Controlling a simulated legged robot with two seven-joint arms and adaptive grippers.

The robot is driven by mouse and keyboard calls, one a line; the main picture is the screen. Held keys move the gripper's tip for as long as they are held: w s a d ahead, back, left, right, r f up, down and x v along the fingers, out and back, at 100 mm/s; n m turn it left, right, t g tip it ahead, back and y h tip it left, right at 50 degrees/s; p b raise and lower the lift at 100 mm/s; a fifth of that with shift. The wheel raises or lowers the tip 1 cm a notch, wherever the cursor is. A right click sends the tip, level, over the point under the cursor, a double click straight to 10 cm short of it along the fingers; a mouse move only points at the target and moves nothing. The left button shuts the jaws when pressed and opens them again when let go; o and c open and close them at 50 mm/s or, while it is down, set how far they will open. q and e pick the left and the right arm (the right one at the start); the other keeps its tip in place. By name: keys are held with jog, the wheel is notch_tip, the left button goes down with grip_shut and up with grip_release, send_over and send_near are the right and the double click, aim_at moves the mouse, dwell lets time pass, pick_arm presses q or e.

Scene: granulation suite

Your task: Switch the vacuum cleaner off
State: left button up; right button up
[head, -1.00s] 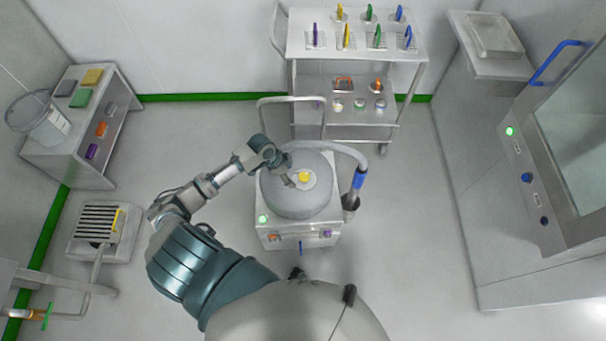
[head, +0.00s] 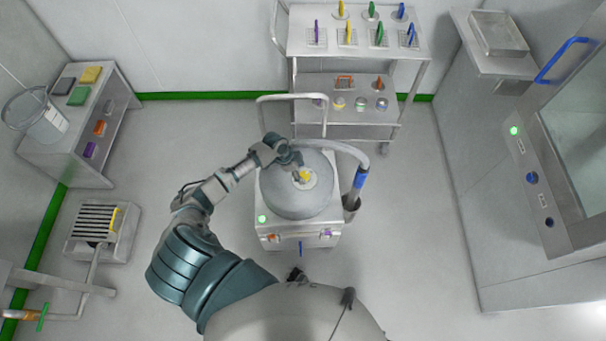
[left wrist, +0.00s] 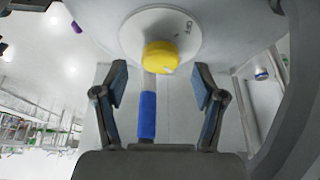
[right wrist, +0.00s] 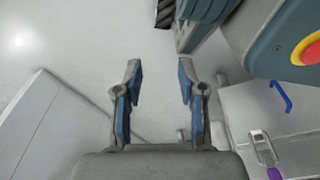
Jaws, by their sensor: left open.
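The vacuum cleaner (head: 297,201) is a grey drum on a square wheeled base in the middle of the floor, in the head view. A yellow knob (head: 304,176) sits on a pale round plate on its top; the knob also shows in the left wrist view (left wrist: 161,57). A green light (head: 262,219) glows on the front left of the base. My left gripper (left wrist: 160,82) is open and empty, its fingertips close to the knob but not around it. My right gripper (right wrist: 158,75) is open and empty over bare floor in the right wrist view.
The vacuum's hose with a blue grip (head: 360,179) stands at its right side. A steel cart (head: 357,62) is just behind the vacuum. A shelf (head: 68,143) stands at the left, and a glass-fronted cabinet (head: 545,205) at the right.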

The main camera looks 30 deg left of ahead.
pick_arm(q)
jog(key=shift+x, duration=1.1)
jog(key=shift+a+f, duration=0.1)
jog(key=shift+a, duration=0.1)
pick_arm(e)
jog(key=shift+w+a+r, duration=0.15)
jog(key=shift+w+r, duration=0.25)
pick_arm(q)
jog(key=shift+d, duration=0.15)
jog(key=c, duration=1.1)
jog(key=shift+c, duration=0.2)
pick_arm(e)
jog(key=shift+w, duration=0.1)
